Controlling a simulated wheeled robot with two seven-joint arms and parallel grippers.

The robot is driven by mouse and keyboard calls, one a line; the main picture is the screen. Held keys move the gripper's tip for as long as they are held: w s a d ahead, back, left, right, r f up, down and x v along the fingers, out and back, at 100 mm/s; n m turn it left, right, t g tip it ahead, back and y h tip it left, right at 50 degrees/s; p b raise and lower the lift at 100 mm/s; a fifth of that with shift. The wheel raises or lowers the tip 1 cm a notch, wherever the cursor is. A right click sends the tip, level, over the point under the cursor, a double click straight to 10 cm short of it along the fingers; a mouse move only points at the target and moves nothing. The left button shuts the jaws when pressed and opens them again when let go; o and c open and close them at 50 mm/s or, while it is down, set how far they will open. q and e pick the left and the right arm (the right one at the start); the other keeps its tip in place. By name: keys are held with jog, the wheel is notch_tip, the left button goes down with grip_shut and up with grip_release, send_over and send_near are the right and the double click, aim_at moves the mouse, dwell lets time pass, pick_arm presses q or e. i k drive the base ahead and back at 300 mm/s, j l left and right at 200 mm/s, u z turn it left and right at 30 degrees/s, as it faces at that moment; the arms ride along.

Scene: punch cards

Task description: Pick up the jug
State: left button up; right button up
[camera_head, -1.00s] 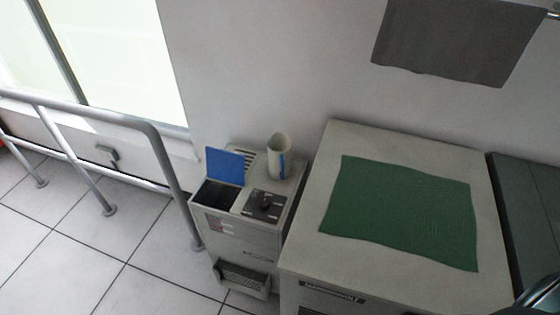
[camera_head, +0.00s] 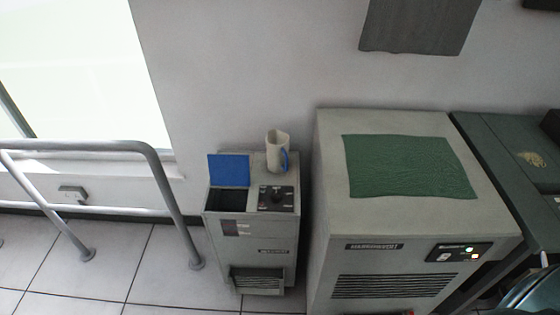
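The jug (camera_head: 277,151) is a small cream-white vessel with a blue handle on its right side. It stands upright on the top of a narrow grey machine (camera_head: 249,228), towards the back near the wall. A raised blue lid (camera_head: 229,170) is to the left of the jug, and a black dial panel (camera_head: 277,198) is in front of it. Nothing is touching the jug. Neither of my grippers can be made out in the view.
A wider grey cabinet (camera_head: 327,190) with a green cloth (camera_head: 408,167) stands right of the narrow machine. A metal railing (camera_head: 160,175) stands at the left. A dark green desk (camera_head: 480,140) is at the far right. Tiled floor (camera_head: 115,262) lies open in front.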

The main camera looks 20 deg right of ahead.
aim_at(278, 141)
jog(key=i+j+z, duration=0.4)
jog(key=j, duration=0.25)
jog(key=j+z, duration=0.2)
jog(key=j, duration=0.15)
jog(key=i+j+z, duration=0.2)
jog(key=j, duration=0.2)
jog(key=j+z, duration=0.2)
jog(key=j, duration=0.15)
jog(key=i+j+z, duration=0.3)
jog(key=i+j, duration=0.15)
jog(key=j, duration=0.15)
jog(key=i+j+z, duration=0.3)
jog(key=j, duration=0.35)
jog(key=i+j+z, duration=0.15)
jog(key=j, duration=0.2)
jog(key=i, duration=0.05)
